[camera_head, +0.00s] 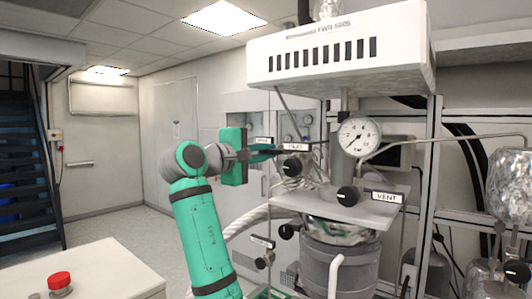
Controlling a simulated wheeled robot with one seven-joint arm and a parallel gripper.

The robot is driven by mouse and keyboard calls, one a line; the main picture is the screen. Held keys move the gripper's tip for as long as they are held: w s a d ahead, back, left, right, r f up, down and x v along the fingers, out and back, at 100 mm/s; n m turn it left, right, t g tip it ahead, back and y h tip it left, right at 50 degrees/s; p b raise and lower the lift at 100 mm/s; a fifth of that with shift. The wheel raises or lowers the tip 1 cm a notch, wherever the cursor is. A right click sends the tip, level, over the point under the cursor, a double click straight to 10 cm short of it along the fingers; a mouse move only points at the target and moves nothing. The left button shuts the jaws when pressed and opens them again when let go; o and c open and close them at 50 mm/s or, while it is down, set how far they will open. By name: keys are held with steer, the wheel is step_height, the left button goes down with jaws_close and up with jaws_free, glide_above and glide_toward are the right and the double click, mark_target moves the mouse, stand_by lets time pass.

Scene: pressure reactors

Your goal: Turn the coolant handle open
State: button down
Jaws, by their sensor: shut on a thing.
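My gripper (273,151) reaches in from the left, its green fingers pointing right toward the reactor head. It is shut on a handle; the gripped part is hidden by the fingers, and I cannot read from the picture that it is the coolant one. A black knob (292,167) sits just right of and below the fingertips, under a white label (296,146). Another black knob (348,196) is beside the VENT label (386,197). Lower black knobs (286,231) stand near a tilted small label (262,241) too small to read.
A pressure gauge (359,136) stands above the metal reactor plate (335,207). A white vented housing (340,50) overhangs the reactor. A pale hose (246,221) passes behind my arm. A white bench (105,275) with a red button (59,281) is at front left. Open floor lies beyond.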

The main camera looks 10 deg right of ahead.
steer(key=shift+f, duration=0.1)
steer(key=c, duration=1.8)
jaws_free()
steer(key=shift+a, duration=0.15)
steer(key=v, duration=1)
steer(key=shift+s+a, duration=0.2)
steer(key=shift+s, duration=0.1)
